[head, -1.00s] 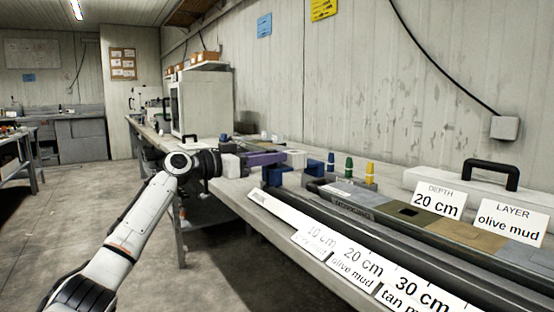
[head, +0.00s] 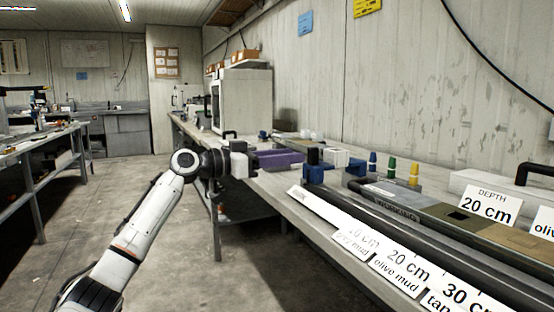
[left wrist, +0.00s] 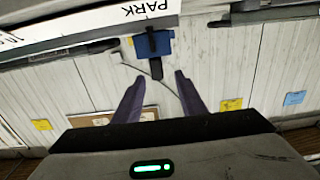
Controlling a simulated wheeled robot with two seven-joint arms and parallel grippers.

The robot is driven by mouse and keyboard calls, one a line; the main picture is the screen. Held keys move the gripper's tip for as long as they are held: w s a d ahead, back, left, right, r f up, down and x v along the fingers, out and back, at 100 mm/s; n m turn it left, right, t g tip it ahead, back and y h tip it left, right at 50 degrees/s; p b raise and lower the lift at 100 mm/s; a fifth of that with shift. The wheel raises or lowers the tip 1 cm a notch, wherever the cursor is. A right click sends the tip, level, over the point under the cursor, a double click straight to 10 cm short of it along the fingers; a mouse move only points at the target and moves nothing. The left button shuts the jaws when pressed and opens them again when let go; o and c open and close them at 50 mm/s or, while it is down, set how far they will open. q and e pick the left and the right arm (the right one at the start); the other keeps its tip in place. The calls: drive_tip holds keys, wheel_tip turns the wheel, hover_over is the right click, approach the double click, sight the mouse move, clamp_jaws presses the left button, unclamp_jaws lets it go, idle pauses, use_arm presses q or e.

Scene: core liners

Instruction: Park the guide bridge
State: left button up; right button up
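The guide bridge seems to be the blue block with a black upright (head: 316,172), standing at the near-left end of the dark rails. In the left wrist view, a blue piece with a black bar (left wrist: 160,46) lies beyond the fingertips, beside a white strip marked PARK (left wrist: 130,14). My left gripper (head: 302,158) is just left of the block in the head view. My right gripper is out of view.
Dark rails (head: 430,243) run along the bench beside a strip of depth labels (head: 405,265). Blue, green and yellow pegs (head: 392,170) and a white cube (head: 336,157) stand behind. A white cabinet (head: 243,102) is farther back. Open floor lies left of the bench.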

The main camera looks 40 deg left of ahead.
use_arm(q)
drive_tip(key=shift+v, duration=1.45)
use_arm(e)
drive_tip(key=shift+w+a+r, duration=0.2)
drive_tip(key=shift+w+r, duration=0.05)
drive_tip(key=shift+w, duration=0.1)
